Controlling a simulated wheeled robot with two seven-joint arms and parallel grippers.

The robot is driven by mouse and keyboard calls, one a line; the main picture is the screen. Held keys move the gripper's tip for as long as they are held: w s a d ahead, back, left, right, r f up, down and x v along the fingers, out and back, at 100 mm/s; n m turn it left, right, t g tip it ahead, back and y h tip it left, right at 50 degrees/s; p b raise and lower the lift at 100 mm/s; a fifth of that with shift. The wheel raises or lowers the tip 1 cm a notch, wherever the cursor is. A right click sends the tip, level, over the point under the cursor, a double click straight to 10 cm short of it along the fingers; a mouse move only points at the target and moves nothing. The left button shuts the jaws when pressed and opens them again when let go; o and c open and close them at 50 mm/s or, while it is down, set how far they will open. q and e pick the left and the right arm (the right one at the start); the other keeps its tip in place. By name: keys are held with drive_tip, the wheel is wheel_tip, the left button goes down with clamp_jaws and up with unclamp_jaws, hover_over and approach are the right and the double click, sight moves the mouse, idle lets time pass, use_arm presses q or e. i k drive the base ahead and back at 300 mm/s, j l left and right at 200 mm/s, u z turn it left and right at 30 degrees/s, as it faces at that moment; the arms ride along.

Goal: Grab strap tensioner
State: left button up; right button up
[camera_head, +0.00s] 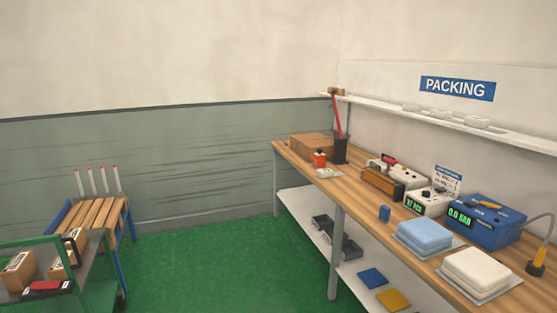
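No tool is labelled as a strap tensioner, and I cannot tell for certain which item it is. A grey device with a red part on top (391,168) sits on the wooden packing bench (355,200), behind an orange and dark box-like unit (383,186). A small red and black item (46,287) lies on the green-framed cart (82,278) at the lower left. Neither of my grippers is in view.
Cartons (20,272) stand on the cart. Green floor (215,265) is clear between cart and bench.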

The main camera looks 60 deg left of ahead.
sight(319, 161)
drive_tip(key=u, duration=1.6)
drive_tip(key=i+j+u, duration=0.1)
drive_tip(key=i+u, duration=0.4)
drive_tip(key=i, duration=0.95)
drive_tip(key=i+z, duration=0.1)
drive_tip(key=i, duration=0.75)
drive_tip(key=i+j, duration=0.15)
drive_tip(key=i, duration=0.75)
drive_tip(key=l+z, duration=0.05)
